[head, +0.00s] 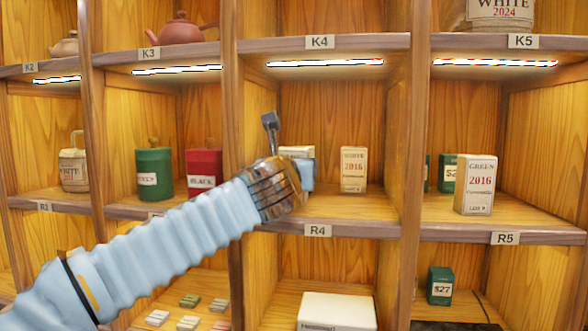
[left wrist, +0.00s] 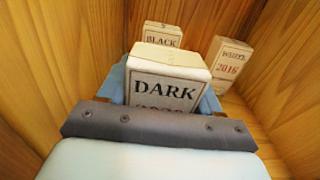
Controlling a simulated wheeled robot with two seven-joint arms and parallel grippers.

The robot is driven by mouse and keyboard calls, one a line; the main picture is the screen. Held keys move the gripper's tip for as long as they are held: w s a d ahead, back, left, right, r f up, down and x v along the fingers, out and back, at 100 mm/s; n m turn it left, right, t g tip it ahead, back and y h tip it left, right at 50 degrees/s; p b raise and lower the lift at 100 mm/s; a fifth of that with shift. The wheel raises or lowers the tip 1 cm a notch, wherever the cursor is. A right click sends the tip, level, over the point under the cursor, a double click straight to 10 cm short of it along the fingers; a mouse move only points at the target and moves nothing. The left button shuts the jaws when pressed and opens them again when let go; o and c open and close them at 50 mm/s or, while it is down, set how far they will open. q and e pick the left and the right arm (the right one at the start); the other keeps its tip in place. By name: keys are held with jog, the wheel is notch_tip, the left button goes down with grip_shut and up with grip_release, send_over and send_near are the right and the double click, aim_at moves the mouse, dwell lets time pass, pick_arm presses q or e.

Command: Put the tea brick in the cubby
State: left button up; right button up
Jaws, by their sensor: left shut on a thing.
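My left gripper (head: 301,174) reaches into the cubby marked R4 (head: 338,231). It is shut on a pale tea brick labelled DARK (left wrist: 168,93), with a blue finger on either side of it in the left wrist view. The arm hides most of that brick in the head view. I cannot tell whether it touches the shelf. A brick labelled BLACK (left wrist: 161,36) stands just behind it. A brick labelled WHITE 2016 (head: 353,170) stands to the right in the same cubby and also shows in the left wrist view (left wrist: 230,62). My right gripper is not in view.
Wooden dividers bound the cubby on both sides, with the right divider (head: 412,150) clear of my arm. Cubby R5 holds a GREEN 2016 brick (head: 476,185). A green canister (head: 154,174) and a red canister (head: 204,172) stand to the left. A white box (head: 336,311) lies below.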

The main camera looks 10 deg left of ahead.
pick_arm(q)
jog(key=shift+f, duration=0.2)
jog(key=shift+f, duration=0.1)
jog(key=shift+f, duration=0.15)
jog(key=o, duration=1.1)
jog(key=shift+o, duration=0.2)
jog(key=shift+r, duration=0.2)
jog(key=s+b, duration=0.2)
jog(key=s, duration=1)
